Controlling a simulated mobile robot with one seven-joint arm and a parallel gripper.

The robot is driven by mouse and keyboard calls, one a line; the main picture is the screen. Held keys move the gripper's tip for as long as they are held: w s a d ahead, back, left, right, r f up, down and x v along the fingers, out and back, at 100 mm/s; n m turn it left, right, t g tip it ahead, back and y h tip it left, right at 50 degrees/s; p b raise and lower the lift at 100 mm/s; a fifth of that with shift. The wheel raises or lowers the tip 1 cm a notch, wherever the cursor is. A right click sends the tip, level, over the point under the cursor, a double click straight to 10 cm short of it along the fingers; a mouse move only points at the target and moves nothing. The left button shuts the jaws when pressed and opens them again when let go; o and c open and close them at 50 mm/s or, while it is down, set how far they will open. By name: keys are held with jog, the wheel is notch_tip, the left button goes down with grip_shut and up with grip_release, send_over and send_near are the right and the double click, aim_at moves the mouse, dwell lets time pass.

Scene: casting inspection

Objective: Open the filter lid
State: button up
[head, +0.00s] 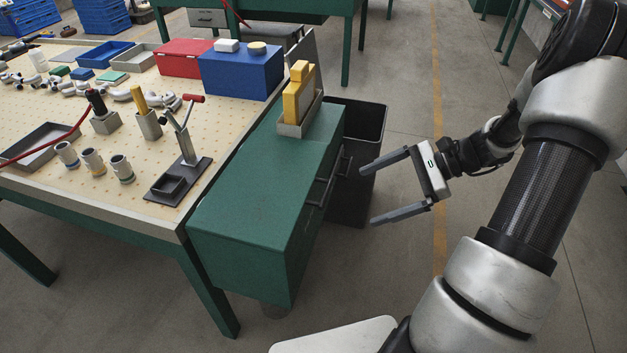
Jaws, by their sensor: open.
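No part is clearly recognisable as a filter or its lid, and I cannot tell which object it is. A dark fixture (178,183) with an upright post and a red-handled lever (193,98) stands at the table's near right corner. Three small metal cups (93,162) stand left of it. A closed red box (184,63) and a blue box (240,76) stand at the table's back right. My gripper (368,196) is open and empty, right of the green drawer cabinet, its fingers pointing left, apart from everything on the table.
The green cabinet (262,190) bears a grey holder with yellow blocks (298,94). A dark bin (356,119) stands behind it, near my gripper. The pegboard table (60,182) holds pipe fittings, tools and trays. The cabinet's front top and the floor at right are clear.

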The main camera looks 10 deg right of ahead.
aim_at(327, 191)
jog(key=d+f+m+t+y+b, duration=0.4)
jog(key=d+f+m+t+y, duration=0.1)
jog(key=d+f+t, duration=0.15)
jog(key=shift+g, duration=0.35)
jog(key=b+x, duration=0.1)
jog(key=x, duration=0.5)
jog(key=f+b+x, duration=0.1)
jog(key=x, duration=0.5)
jog(key=b+x, duration=0.1)
jog(key=x, duration=0.5)
jog(key=shift+w+a+f, duration=0.15)
jog(key=shift+w, duration=0.2)
